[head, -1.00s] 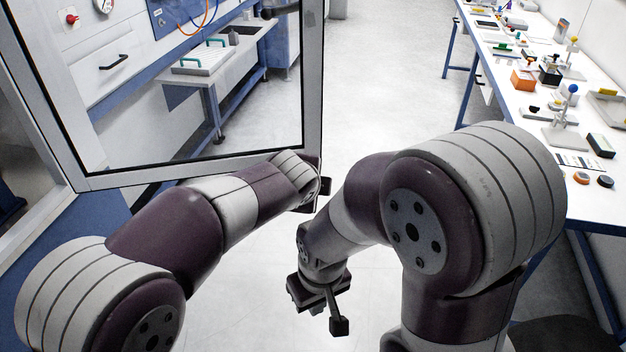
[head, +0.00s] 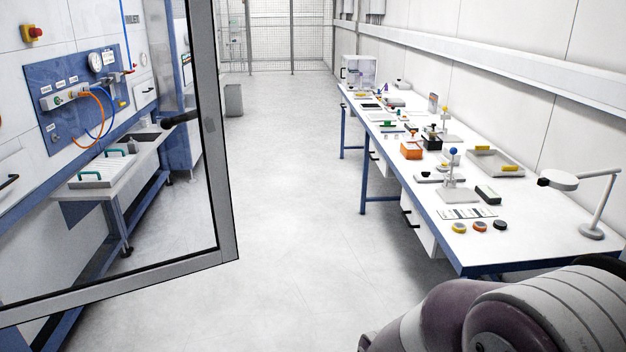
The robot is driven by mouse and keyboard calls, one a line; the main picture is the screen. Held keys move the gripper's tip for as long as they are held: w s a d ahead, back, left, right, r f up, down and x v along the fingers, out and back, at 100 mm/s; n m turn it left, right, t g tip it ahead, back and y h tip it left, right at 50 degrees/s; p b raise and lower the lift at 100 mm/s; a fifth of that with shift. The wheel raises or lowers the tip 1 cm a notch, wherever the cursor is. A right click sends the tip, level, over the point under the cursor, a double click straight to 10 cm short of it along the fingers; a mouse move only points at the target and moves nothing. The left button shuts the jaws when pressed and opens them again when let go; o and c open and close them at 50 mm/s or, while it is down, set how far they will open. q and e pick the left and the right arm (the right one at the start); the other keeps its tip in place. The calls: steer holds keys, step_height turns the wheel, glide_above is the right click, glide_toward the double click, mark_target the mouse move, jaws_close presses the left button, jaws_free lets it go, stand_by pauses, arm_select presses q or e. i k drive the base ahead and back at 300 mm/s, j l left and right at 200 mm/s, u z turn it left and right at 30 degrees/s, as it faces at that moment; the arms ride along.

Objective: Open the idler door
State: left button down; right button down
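The idler door (head: 225,185) is a glazed panel in a grey metal frame. It stands swung out at the left of the head view, with its free upright edge near the picture's left-middle. Part of my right arm shows at the bottom right corner. Neither gripper is in the picture, so I cannot see whether either one touches the door.
A long white bench (head: 520,232) with several small instruments and a lamp (head: 560,181) runs along the right wall. The pale floor (head: 290,200) between door and bench is clear. A grey bin (head: 233,100) and a mesh fence (head: 285,35) stand at the back.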

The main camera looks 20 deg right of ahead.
mark_target(200, 14)
steer(key=i+l+z, duration=0.3)
steer(key=i, duration=0.8)
steer(key=i+z, duration=0.25)
steer(key=i, duration=0.85)
steer(key=i+l+u, duration=0.1)
steer(key=i+u, duration=0.35)
steer(key=i+l+u, duration=0.4)
steer(key=i, duration=0.2)
steer(key=i+l+u, duration=0.85)
steer(key=l, duration=0.1)
